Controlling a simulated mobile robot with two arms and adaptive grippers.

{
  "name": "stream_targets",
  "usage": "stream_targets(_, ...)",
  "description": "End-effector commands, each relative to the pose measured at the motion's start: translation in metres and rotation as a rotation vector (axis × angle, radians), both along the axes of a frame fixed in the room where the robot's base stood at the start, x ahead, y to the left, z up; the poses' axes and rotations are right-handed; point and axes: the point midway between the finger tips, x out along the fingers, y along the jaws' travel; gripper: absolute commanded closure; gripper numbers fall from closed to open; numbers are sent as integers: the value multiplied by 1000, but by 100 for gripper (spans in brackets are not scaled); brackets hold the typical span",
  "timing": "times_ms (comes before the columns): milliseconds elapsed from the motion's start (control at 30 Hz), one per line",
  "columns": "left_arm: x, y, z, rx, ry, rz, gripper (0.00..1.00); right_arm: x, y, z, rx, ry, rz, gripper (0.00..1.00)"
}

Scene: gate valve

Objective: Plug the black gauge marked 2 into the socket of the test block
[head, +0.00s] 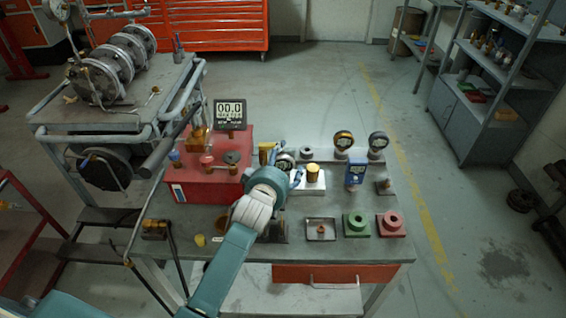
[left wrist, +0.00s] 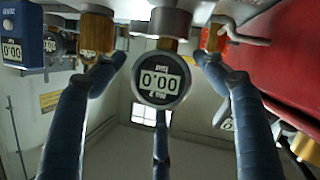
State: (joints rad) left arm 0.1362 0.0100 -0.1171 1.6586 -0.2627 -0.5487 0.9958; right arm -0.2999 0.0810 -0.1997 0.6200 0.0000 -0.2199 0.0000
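A round black gauge (left wrist: 161,79) reading 0'00 fills the middle of the left wrist view; its small mark is not clear enough to read. In the head view it shows partly, as a round face (head: 284,160) just beyond my left gripper (head: 277,168). In the left wrist view my left gripper (left wrist: 160,75) has its blue fingers spread on both sides of the gauge and one below. They look apart from it. A red block (head: 208,182) with brass fittings and a 00.0 display (head: 229,111) looks like the test block; its socket is hard to make out. My right gripper is not in view.
A yellow-rimmed gauge (head: 343,139), a dark gauge (head: 378,140) and a blue gauge (head: 356,172) stand to the right. Green (head: 356,224) and pink (head: 391,224) fixtures and a small tray (head: 321,237) sit along the front.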

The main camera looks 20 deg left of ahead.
Motion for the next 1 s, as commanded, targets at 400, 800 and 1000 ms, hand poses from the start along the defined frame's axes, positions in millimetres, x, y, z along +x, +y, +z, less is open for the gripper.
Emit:
stream_targets(400,-12,-1,1,-2,4,1,26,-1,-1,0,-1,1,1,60)
stream_targets(800,-88,-3,26,-3,3,1,26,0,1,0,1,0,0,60)
stream_targets(1000,-110,-4,34,-2,3,1,26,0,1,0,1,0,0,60)
